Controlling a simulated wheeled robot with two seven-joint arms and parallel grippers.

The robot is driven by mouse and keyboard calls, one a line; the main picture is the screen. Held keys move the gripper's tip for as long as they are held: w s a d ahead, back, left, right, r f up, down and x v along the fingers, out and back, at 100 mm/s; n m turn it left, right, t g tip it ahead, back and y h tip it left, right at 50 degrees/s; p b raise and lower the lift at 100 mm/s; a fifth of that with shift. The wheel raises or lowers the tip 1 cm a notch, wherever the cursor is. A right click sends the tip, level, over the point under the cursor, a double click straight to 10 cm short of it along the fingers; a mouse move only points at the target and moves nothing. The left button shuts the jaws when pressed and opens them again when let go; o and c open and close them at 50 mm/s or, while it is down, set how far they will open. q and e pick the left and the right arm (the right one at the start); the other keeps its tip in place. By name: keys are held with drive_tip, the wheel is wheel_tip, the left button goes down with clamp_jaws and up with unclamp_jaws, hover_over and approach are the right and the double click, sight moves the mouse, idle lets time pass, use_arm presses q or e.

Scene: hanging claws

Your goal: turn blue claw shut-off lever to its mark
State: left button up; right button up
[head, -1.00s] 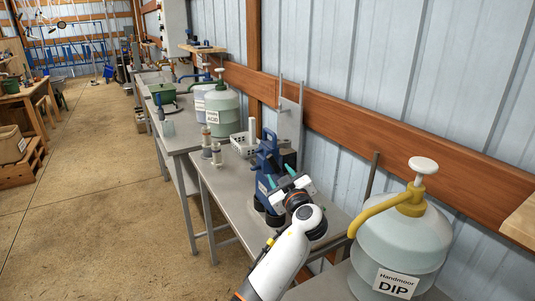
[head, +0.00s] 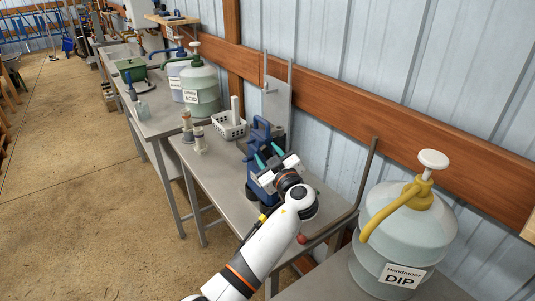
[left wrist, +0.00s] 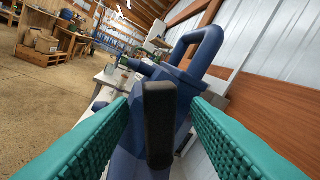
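The blue claw (head: 258,133) stands upright on the grey metal bench, its loop handle at the top; its body also fills the middle of the left wrist view (left wrist: 198,50). A dark upright lever (left wrist: 159,125) shows on the near side of the claw; I cannot make out its mark. My left gripper (head: 269,155) is at the claw's near side, with teal fingers spread. In the left wrist view the lever stands between the open fingers (left wrist: 160,112), with gaps on both sides. The gripper hides part of the claw in the head view. My right gripper is not in view.
A large dip jug (head: 405,235) with a yellow pump stands at the right. A white basket (head: 229,126), small bottles (head: 199,139) and an acid jug (head: 200,88) stand farther back on the benches. The wall is close behind; open floor (head: 75,190) lies left.

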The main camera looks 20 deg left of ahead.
use_arm(q)
clamp_jaws()
drive_tip(key=shift+w+d+r+m+g+b, duration=0.15)
drive_tip(key=shift+w+m+g+b, duration=0.1)
drive_tip(key=shift+m+b, duration=0.5)
drive_tip(key=shift+w+d+r+m+g+b, duration=0.1)
drive_tip(key=shift+w+d+m+g+b, duration=0.15)
drive_tip(key=shift+m+b, duration=0.55)
drive_tip(key=shift+w+d+r+m+g+b, duration=0.1)
drive_tip(key=shift+w+m+g+b, duration=0.25)
drive_tip(key=shift+m, duration=0.7)
unclamp_jaws()
drive_tip(key=shift+o, duration=0.2)
drive_tip(key=shift+s+f, duration=0.1)
